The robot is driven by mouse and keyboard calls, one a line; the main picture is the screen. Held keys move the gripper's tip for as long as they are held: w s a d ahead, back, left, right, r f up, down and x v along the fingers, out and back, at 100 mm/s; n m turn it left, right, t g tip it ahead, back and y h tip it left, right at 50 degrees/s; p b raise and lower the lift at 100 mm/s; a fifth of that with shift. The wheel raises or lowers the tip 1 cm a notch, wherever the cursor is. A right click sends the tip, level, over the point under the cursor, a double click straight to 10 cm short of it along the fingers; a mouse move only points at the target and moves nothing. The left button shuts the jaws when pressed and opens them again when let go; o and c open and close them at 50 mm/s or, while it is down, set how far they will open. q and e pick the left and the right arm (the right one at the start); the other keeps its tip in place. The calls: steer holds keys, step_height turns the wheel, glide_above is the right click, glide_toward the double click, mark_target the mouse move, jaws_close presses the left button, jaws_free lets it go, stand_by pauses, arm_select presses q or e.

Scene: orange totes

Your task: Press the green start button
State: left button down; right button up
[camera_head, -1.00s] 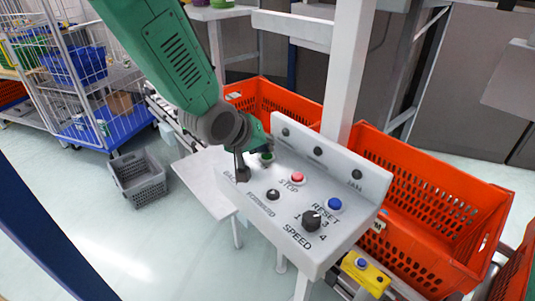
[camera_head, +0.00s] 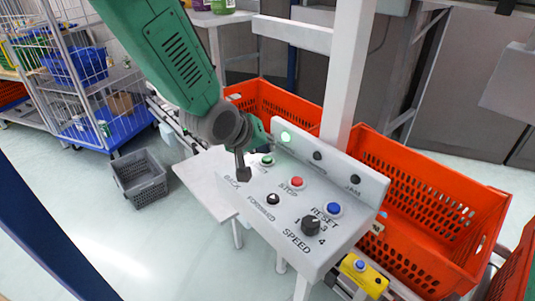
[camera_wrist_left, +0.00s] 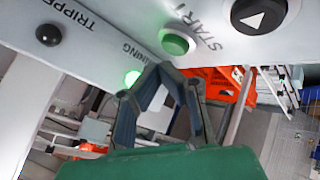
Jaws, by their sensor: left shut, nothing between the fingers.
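The green start button (camera_head: 267,159) is on the sloping white control panel (camera_head: 318,262), left of the red stop button (camera_head: 297,183). In the left wrist view the start button (camera_wrist_left: 177,42) shows beside its START label. My left gripper (camera_wrist_left: 163,72) is shut and empty, with its fingertips just below the button in that view. They look close to it but apart. In the head view my left gripper (camera_head: 268,143) is just above the button, its fingertips partly hidden. A round lamp (camera_head: 286,137) on the panel's upright back glows green. My right gripper is out of view.
A blue reset button (camera_head: 333,209), a black speed knob (camera_head: 310,225) and a black back/forward knob (camera_head: 273,199) are on the same panel. A post (camera_head: 345,80) and orange totes (camera_head: 430,215) stand behind it. A grey crate (camera_head: 140,178) is on the floor at left.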

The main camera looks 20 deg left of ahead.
mark_target(266, 159)
arm_select(q)
steer(key=shift+r, duration=0.1)
step_height(266, 159, up, 5)
steer(key=p, duration=0.4)
stand_by(0.3)
stand_by(0.7)
